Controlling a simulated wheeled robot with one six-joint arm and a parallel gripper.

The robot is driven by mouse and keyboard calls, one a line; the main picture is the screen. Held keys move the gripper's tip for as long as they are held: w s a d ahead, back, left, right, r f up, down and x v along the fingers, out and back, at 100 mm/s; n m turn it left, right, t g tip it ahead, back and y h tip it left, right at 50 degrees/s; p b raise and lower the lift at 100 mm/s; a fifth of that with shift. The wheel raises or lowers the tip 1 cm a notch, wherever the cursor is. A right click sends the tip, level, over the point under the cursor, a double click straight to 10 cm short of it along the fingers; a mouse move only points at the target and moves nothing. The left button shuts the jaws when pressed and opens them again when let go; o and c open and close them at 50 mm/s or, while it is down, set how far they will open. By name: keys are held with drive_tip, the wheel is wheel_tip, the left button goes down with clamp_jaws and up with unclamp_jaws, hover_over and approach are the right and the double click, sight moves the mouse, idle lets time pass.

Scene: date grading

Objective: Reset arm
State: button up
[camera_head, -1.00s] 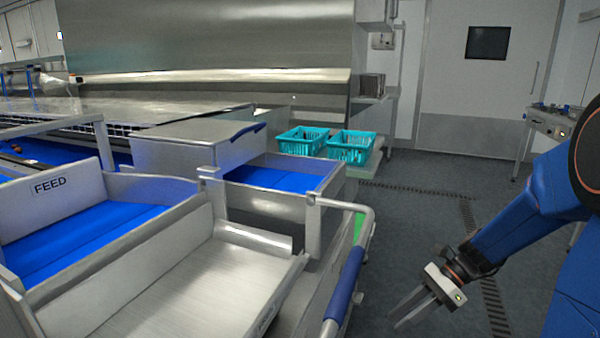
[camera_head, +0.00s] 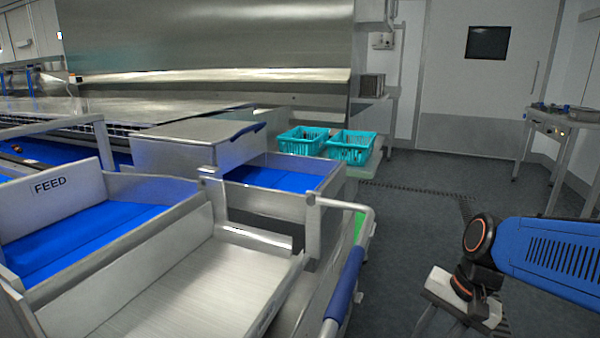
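My gripper (camera_head: 438,324) is at the lower right of the head view, over the grey floor and right of the machine's blue-gripped rail. Its two fingers point down and stand apart with nothing seen between them. The fingertips run down to the bottom edge of the picture, so their ends are partly cut off. My blue arm (camera_head: 555,255) reaches in from the right edge, with a dark wrist joint above the gripper.
The steel feed machine with its FEED panel (camera_head: 50,186) and empty front tray (camera_head: 180,290) fills the left. A bent rail (camera_head: 345,285) borders it. Two teal baskets (camera_head: 302,141) (camera_head: 350,148) stand behind. A side table (camera_head: 560,118) is at right. Open floor lies between.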

drive_tip(key=s+d+r+n+t+h, duration=0.2)
drive_tip(key=s+r+n+t+h, duration=0.1)
drive_tip(key=n, duration=0.4)
drive_tip(key=shift+s+d+r+t, duration=0.4)
drive_tip(key=shift+s+r+t, duration=0.15)
drive_tip(key=shift+s, duration=0.55)
